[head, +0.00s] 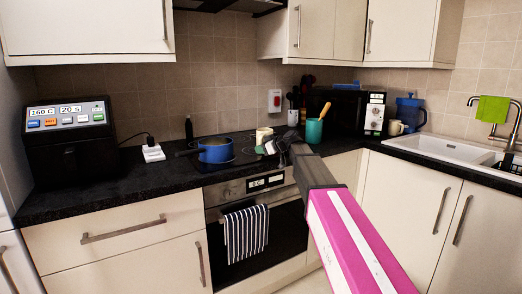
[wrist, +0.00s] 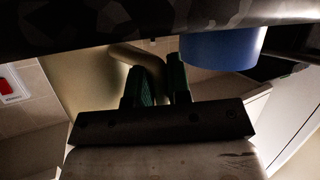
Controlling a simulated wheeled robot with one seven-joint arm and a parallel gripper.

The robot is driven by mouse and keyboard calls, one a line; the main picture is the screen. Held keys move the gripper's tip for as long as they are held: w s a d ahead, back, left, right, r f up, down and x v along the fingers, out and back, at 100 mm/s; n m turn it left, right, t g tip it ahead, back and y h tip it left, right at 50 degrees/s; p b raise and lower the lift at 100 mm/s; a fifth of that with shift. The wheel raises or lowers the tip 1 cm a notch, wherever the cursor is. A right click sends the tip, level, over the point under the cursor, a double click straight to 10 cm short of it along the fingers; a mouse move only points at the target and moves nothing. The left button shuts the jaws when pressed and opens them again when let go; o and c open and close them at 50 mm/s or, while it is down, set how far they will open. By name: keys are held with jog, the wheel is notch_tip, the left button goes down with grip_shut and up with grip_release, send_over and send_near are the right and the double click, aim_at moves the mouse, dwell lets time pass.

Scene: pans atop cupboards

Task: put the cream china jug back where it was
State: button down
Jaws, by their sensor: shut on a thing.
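The cream china jug (head: 263,134) is over the back right of the hob, partly behind my gripper (head: 272,147). In the wrist view, the jug (wrist: 92,78) is a large cream shape left of the fingers. Its curved handle (wrist: 138,54) runs between the green fingertips of my gripper (wrist: 158,84), which is shut on it. The jug looks upright. I cannot tell whether its base touches the surface below.
A blue pot (head: 216,150) stands on the hob left of the jug. A teal utensil pot (head: 314,130) stands close right, before a black microwave (head: 345,112). A cream mug (head: 396,128) and blue jug (head: 410,112) are further right. The counter beside the air fryer (head: 72,145) is partly clear.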

jog(key=shift+f, duration=0.1)
jog(key=c, duration=1.1)
grip_release()
jog(key=v, duration=1.2)
jog(key=s+d+f+m+g+h, duration=0.15)
jog(key=s+f, duration=0.25)
jog(key=f, duration=0.4)
jog(key=s+d+f+m+g+h, duration=0.1)
jog(key=s+d+f+m+h, duration=0.15)
jog(key=f, duration=0.55)
jog(key=s+d+f+m+g+h, duration=0.1)
jog(key=s+d+f+m+h, duration=0.2)
jog(key=f, duration=0.6)
jog(key=s+d+f+m+g+h, duration=0.1)
jog(key=s+d+f+m, duration=0.1)
jog(key=s+f, duration=0.4)
jog(key=s+d+f+m+g+h, duration=0.1)
jog(key=s+d+f+m+h, duration=0.1)
jog(key=s+f, duration=0.3)
jog(key=s+d+f+m+g+h, duration=0.1)
jog(key=s+d+f+m+h, duration=0.1)
jog(key=s+d+f, duration=0.2)
jog(key=shift+s+d+f+m+g, duration=0.1)
jog(key=shift+s+f+m+g, duration=0.05)
jog(key=shift+s+f, duration=0.7)
jog(key=shift+s+d+f+m+g, duration=0.15)
jog(key=shift+s+f, duration=0.35)
jog(key=shift+s, duration=0.55)
